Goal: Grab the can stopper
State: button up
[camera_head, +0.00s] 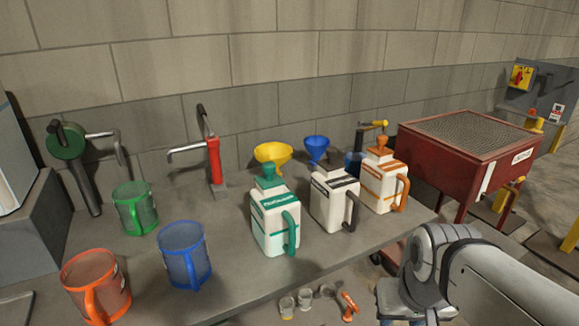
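Three white cans stand in a row on the grey bench (225,275). The near can (272,222) has green trim and a green stopper (268,175) on its top. The middle can (333,199) has dark trim and a dark handle; I cannot make out a stopper on it. The far can (382,182) has orange trim and an orange stopper (381,147) on its top. My arm shows at the lower right, to the right of the cans. My gripper is not in view.
Orange (96,287), blue (185,256) and green (134,207) jugs stand on the left. A red pump (214,160) and yellow (272,154) and blue (317,147) funnels are behind. A red basin (468,140) stands right. Small cups and an orange tool (349,304) are below the bench.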

aim_at(270, 179)
jog(key=i, duration=0.9)
jog(key=u, duration=0.05)
